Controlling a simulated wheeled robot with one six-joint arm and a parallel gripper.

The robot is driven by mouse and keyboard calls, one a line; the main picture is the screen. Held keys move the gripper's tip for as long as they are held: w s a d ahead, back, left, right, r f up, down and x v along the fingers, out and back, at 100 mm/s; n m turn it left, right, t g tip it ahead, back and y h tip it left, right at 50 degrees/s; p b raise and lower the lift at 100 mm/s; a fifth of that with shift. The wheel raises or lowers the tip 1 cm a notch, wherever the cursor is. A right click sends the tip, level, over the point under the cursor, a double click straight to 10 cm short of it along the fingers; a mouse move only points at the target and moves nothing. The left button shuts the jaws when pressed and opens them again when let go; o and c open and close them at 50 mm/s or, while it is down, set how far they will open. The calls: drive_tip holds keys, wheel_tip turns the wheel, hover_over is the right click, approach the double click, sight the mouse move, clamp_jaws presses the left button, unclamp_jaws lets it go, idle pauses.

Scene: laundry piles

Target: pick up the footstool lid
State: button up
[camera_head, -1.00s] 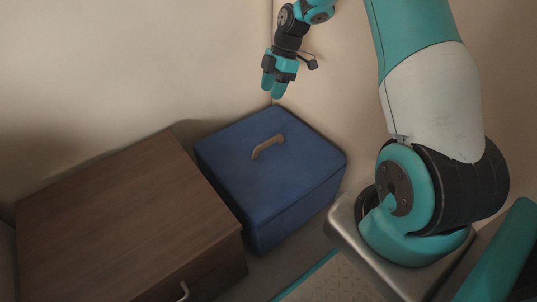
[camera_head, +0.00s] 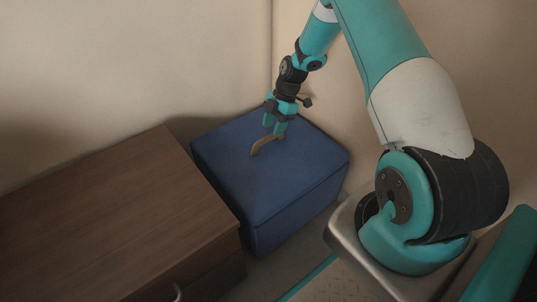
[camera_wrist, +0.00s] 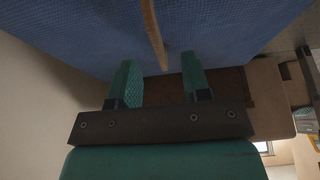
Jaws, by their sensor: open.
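The footstool is a blue fabric box, and its lid (camera_head: 240,172) is flat on top, with a tan curved handle (camera_head: 262,146). My gripper (camera_head: 274,132) is low over the lid at the handle's far right end. In the wrist view, my gripper (camera_wrist: 158,75) has its two teal fingers spread apart. The tan handle (camera_wrist: 152,32) runs between them from the top edge, across the blue lid (camera_wrist: 80,35). I cannot tell whether a finger touches the handle. Part of the handle's far end is hidden by the fingers in the head view.
A brown wooden cabinet (camera_head: 110,215) stands close to the left of the footstool, with a metal handle (camera_head: 178,292) at its front. Beige walls (camera_head: 130,60) meet in a corner just behind the footstool. Some bare floor (camera_head: 275,270) shows in front of it.

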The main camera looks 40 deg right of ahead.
sight(268, 138)
drive_tip(key=b+x, duration=0.3)
drive_tip(key=x, duration=0.2)
drive_tip(key=shift+w+a+f, duration=0.1)
clamp_jaws()
drive_tip(key=shift+r, duration=0.2)
idle(1.1)
